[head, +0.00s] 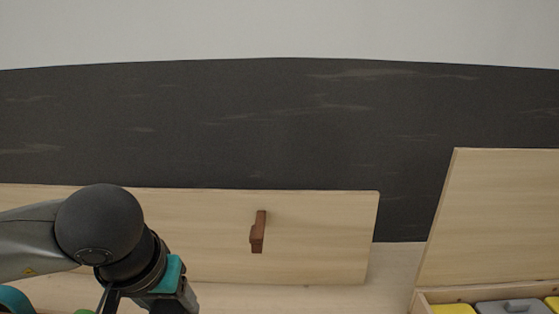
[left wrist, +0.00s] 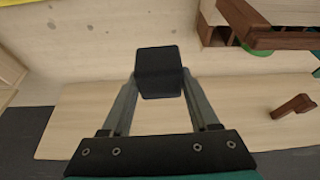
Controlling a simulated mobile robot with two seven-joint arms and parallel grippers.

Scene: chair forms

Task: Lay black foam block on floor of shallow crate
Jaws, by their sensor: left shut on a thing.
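The black foam block (left wrist: 158,72) is between the two finger tips of my left gripper (left wrist: 158,84) in the left wrist view. The gripper is shut on it and holds it out in front of the wrist, above a pale wooden surface. In the head view my left gripper (head: 172,296) is cut off by the bottom edge, and the block is not visible there. No shallow crate can be made out for certain; dark brown wooden rails (left wrist: 275,38) at the upper right of the left wrist view may belong to one. My right gripper is not in view.
A pale wooden panel with a brown handle (head: 258,232) lies across the middle of the head view. At the right a pale box (head: 432,296) has a raised panel (head: 500,215) behind it and holds yellow and grey items. The dark floor (head: 300,130) beyond is clear.

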